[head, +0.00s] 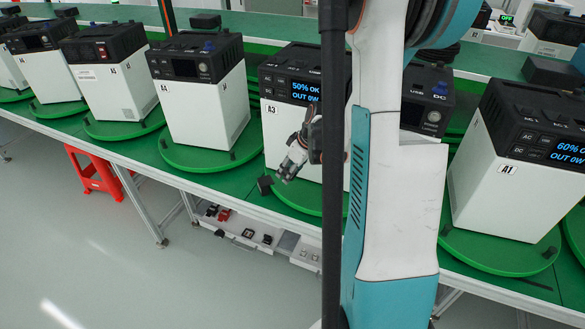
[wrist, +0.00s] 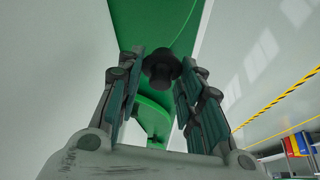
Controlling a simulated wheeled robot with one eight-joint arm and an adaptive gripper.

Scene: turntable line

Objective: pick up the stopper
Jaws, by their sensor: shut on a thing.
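The stopper (wrist: 161,70) is a small black piece with a wide rim. In the wrist view it sits between the two fingertips of my gripper (wrist: 165,62), which is shut on it. In the head view my gripper (head: 286,172) is in front of the white power unit marked A3 (head: 278,136), near the table's front edge. A small dark block (head: 265,185) shows just beyond its fingertips and looks like the same stopper, tilted. The fingers hide part of its sides in the wrist view.
Several white power units with black tops stand on round green turntables (head: 190,160) along the green table. A1 (head: 507,168) is at right. A red stool (head: 95,170) stands under the table at left. Small parts lie on a low shelf (head: 255,235). Floor in front is clear.

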